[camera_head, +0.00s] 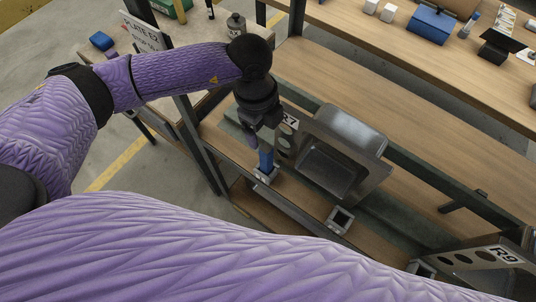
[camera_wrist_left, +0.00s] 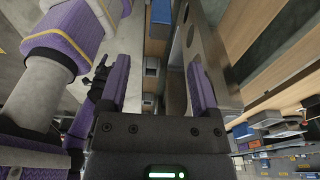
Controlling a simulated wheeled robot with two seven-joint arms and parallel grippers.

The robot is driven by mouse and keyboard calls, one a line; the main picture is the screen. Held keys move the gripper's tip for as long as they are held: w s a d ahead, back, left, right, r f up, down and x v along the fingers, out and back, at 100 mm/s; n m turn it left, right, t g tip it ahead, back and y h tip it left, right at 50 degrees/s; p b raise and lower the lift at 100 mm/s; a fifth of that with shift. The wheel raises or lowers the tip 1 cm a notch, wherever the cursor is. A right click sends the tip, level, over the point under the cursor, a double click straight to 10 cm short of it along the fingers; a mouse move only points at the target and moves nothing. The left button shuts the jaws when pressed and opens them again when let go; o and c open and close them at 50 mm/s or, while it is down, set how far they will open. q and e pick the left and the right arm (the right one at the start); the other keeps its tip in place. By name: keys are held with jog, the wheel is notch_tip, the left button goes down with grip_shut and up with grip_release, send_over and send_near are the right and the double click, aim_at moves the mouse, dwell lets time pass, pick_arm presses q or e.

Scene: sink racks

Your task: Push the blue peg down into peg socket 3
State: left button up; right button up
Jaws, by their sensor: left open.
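The blue peg (camera_head: 265,160) stands upright in a grey square socket (camera_head: 265,176) on the frame's front rail in the head view. Part of the peg shows above the socket; its depth inside is hidden. My left gripper (camera_head: 262,137) is over the peg's top, pointing down and close to it. I cannot tell whether it touches the peg. In the left wrist view the two purple fingers (camera_wrist_left: 160,85) are apart, with nothing clearly held between them. A second grey socket (camera_head: 341,219) sits to the right along the rail. No socket number is readable. My right gripper is out of view.
A metal sink basin (camera_head: 333,157) in a bracket marked R7 (camera_head: 290,121) stands right beside the peg. A bracket marked R9 (camera_head: 503,256) is at lower right. The wooden shelf (camera_head: 400,90) behind has bare room; a blue box (camera_head: 433,24) sits farther back.

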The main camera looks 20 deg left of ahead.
aim_at(267, 155)
pick_arm(q)
jog(key=f, duration=0.3)
jog(key=f+b, duration=0.1)
jog(key=f, duration=0.3)
jog(key=f+b, duration=0.1)
jog(key=f, duration=0.3)
jog(key=shift+s+d+f, duration=0.15)
jog(key=shift+d, duration=0.25)
grip_shut()
